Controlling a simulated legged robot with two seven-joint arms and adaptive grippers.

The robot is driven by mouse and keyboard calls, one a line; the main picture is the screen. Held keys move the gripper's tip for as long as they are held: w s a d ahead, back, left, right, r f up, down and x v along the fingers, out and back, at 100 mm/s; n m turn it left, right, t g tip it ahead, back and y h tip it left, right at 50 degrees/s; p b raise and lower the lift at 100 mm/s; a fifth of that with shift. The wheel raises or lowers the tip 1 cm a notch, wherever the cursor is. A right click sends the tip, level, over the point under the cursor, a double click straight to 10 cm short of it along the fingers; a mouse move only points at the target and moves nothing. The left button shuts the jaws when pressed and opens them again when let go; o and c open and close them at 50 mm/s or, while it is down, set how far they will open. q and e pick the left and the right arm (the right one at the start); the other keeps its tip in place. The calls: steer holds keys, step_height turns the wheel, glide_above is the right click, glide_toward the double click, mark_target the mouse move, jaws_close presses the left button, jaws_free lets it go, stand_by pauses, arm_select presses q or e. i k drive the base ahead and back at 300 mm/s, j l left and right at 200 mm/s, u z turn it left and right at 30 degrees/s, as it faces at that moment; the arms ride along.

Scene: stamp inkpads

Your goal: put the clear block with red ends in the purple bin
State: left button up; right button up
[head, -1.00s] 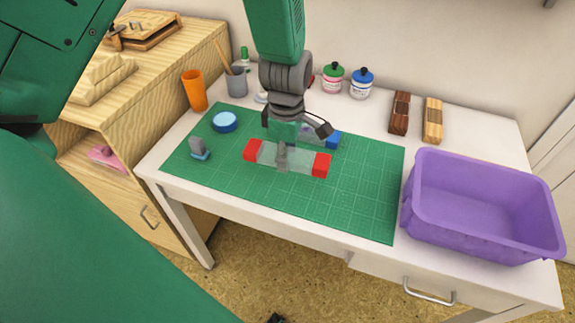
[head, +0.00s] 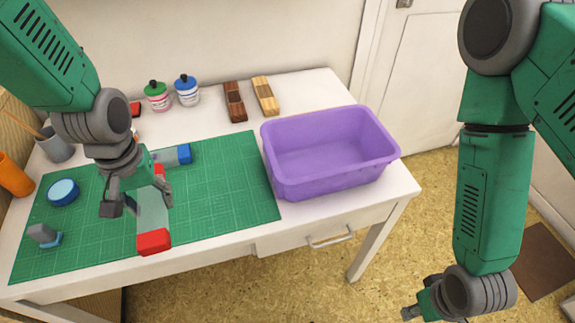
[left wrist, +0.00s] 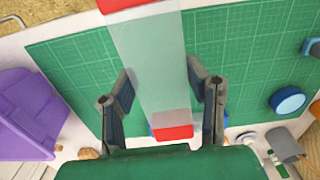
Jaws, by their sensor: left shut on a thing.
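The clear block with red ends (head: 152,212) is held by my left gripper (head: 140,200), above the green mat. One red end points toward the front of the table. In the left wrist view the block (left wrist: 150,62) lies between the two fingers (left wrist: 160,95). The purple bin (head: 330,178) stands on the right part of the table, to the right of the held block, and its visible floor is empty. My right gripper (head: 415,310) hangs at the lower right, away from the table, too small and cut off to read.
A blue-ended block (head: 182,155) lies on the green mat (head: 225,190) behind the held block. A blue round pad (head: 63,192) and a small stamp (head: 43,236) are at the left. Bottles (head: 187,90) and wooden blocks (head: 265,95) stand at the back.

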mark_target(325, 168)
steer(key=k+l+z, duration=0.2)
steer(key=l, duration=0.2)
steer(key=k+l+z, duration=0.2)
steer(key=l, duration=0.2)
steer(key=l+z, duration=0.2)
steer(key=l, duration=0.2)
steer(key=i, duration=0.5)
